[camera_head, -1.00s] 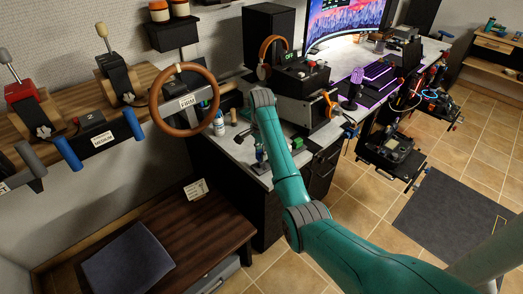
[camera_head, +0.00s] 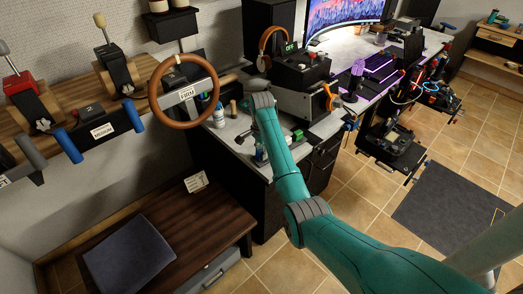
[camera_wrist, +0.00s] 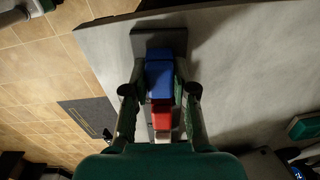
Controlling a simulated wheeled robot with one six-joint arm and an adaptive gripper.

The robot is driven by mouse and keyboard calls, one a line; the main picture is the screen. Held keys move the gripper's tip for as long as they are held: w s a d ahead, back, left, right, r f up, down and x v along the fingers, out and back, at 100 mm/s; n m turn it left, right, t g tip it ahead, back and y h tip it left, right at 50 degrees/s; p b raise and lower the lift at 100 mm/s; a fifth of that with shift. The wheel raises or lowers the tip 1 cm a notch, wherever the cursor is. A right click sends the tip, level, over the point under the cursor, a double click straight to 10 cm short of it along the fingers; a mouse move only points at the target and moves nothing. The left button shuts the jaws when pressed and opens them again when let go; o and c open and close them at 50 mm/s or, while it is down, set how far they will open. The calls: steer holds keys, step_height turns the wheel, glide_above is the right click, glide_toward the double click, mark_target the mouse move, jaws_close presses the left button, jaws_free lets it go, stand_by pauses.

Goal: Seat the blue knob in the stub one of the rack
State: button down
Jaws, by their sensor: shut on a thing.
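In the wrist view the blue knob (camera_wrist: 160,76) is a blocky piece between the two fingers of my gripper (camera_wrist: 160,72), which is shut on it. A dark grey rack plate (camera_wrist: 156,40) shows just beyond the knob. A red block (camera_wrist: 162,114) and a whitish piece are in line with it, nearer my palm. I cannot tell whether the knob touches a stub; the stubs are hidden.
A pale grey tabletop (camera_wrist: 240,50) lies under the rack, with its edge and the tiled floor at left. A green object (camera_wrist: 306,126) lies at right. In the head view a steering wheel (camera_head: 212,101) and a bottle (camera_head: 219,116) stand left of my arm.

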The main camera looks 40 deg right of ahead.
steer(key=shift+f, duration=0.1)
stand_by(0.3)
steer(key=c, duration=0.9)
jaws_free()
steer(key=shift+o, duration=0.2)
steer(key=shift+r, duration=3.7)
